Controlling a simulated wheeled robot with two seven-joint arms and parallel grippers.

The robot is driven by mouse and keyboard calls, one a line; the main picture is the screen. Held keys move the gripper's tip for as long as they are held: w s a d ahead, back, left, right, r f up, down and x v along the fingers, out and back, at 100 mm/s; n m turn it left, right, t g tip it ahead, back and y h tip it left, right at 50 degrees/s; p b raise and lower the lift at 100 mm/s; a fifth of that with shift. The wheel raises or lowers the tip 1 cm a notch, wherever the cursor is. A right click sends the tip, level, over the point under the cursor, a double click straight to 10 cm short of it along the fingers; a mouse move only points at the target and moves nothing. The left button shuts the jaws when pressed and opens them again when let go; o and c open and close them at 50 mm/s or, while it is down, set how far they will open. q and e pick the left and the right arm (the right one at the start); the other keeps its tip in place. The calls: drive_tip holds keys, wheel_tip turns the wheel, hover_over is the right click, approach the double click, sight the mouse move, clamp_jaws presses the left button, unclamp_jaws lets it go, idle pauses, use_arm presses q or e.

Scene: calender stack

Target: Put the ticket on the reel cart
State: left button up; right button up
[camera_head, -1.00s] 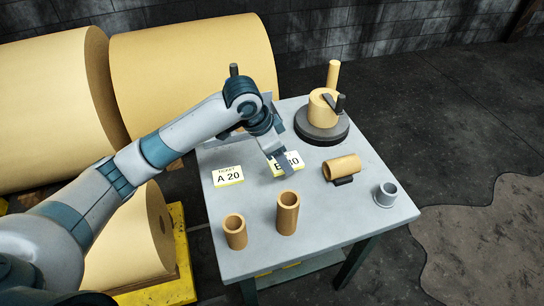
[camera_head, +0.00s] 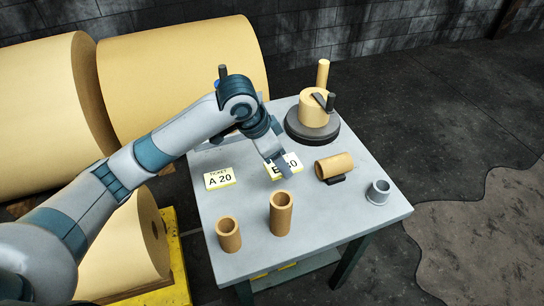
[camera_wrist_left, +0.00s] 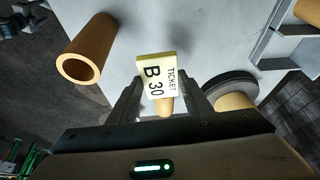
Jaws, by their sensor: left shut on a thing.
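The ticket marked B 30 (camera_head: 296,161) is a white and yellow block over the middle of the grey table; the arm partly covers it. My left gripper (camera_head: 284,172) is shut on it. In the left wrist view the ticket B 30 (camera_wrist_left: 158,72) shows between the two fingers. I cannot tell whether it touches the tabletop. Another ticket, A 20 (camera_head: 219,178), lies to its left. At lower left a big paper reel (camera_head: 130,250) sits on a yellow frame (camera_head: 180,270), perhaps the reel cart. My right gripper is out of view.
On the grey table (camera_head: 330,222) stand two upright brown tubes (camera_head: 281,212), a lying tube (camera_head: 335,167), a grey cup (camera_head: 379,192) and a dark round base (camera_head: 312,135) with a tan roll. Large paper rolls (camera_head: 180,90) stand behind. The floor right of the table is clear.

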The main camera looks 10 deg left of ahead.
use_arm(q)
drive_tip(key=shift+a+r+n, duration=0.45)
drive_tip(key=shift+a+n, duration=0.05)
drive_tip(key=s+a+r+n+t+y, duration=0.1)
drive_tip(key=s+a+r+n+y, duration=0.1)
drive_tip(key=a+r+n, duration=0.4)
drive_tip(key=shift+s+a+n+t+y+b, duration=0.35)
drive_tip(key=shift+a+n+y, duration=0.35)
drive_tip(key=shift+a+n, duration=0.75)
drive_tip(key=shift+d+n, duration=0.25)
